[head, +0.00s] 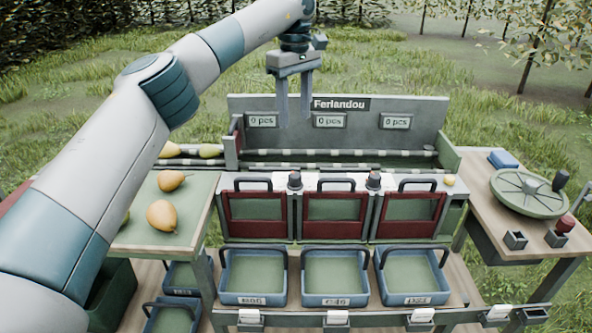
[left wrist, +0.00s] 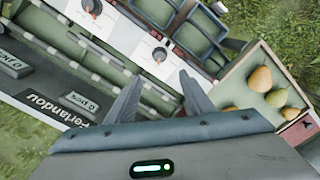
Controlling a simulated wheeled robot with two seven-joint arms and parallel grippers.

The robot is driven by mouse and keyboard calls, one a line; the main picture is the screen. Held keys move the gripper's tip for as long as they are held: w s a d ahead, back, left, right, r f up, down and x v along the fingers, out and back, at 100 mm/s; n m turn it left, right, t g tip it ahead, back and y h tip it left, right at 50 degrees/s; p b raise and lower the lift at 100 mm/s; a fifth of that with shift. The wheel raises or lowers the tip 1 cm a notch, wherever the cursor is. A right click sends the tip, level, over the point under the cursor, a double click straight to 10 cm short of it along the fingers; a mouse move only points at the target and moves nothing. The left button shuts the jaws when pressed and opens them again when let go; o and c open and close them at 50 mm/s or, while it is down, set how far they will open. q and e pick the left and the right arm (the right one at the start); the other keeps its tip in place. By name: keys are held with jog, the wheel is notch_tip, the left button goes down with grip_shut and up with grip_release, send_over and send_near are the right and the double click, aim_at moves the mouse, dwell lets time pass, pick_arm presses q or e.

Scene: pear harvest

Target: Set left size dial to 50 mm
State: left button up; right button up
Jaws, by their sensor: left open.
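The left size dial (head: 295,181) is a dark knob on the white strip between the left and middle red-framed gates. It also shows in the left wrist view as a grey knob (left wrist: 160,53) on a white plate; its setting is too small to read. A second, similar dial (head: 373,181) stands to its right. My left gripper (head: 294,112) is open and empty, fingers pointing down, in front of the sorter's back panel. In the left wrist view its fingers (left wrist: 160,82) are apart, with the left dial showing beyond the gap, not touched. My right gripper is out of view.
The back panel (head: 400,108) carries several "0 pcs" displays. Several blue crates (head: 253,298) stand below the red-framed gates (head: 254,229). Pears (head: 162,215) lie on a tray at left. A round green disc (head: 530,193) sits on the right table.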

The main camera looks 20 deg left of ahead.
aim_at(295, 175)
pick_arm(q)
jog(key=shift+f, duration=0.15)
notch_tip(295, 175, down, 17)
jog(key=shift+f+p, duration=0.1)
jog(key=shift+p, duration=1.1)
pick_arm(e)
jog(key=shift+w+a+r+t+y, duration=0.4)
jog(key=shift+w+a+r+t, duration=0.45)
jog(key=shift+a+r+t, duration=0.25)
pick_arm(q)
jog(key=c, duration=1.1)
